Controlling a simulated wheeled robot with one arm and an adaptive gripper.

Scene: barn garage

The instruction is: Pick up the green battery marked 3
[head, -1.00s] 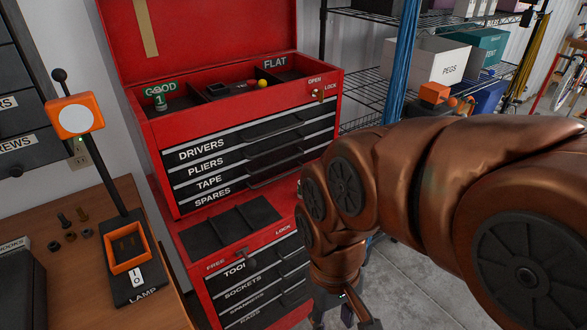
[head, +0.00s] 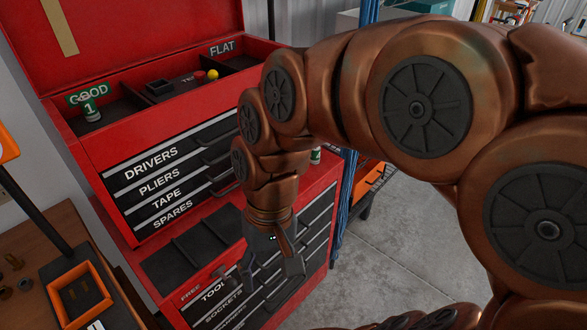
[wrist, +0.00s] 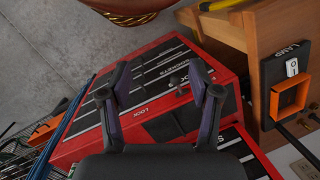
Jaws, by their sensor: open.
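A small green and white cylinder (head: 316,155), likely a battery, stands on the red lower cabinet's top, just right of my arm. My arm partly hides it and I cannot read a number on it. A green and white battery marked 1 (head: 91,110) stands in the GOOD compartment of the upper toolbox. My gripper (head: 268,272) is open and empty, pointing down in front of the lower cabinet's drawers. In the wrist view my open gripper (wrist: 160,72) shows red cabinet and dark drawer fronts between its fingers. I see no battery marked 3 there.
The open red toolbox (head: 130,205) stands on the lower cabinet (head: 325,175), with a tester and yellow knob in its tray. A wooden bench (head: 30,275) with an orange-framed lamp base (head: 82,295) is at left. Concrete floor (head: 385,235) is free at right.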

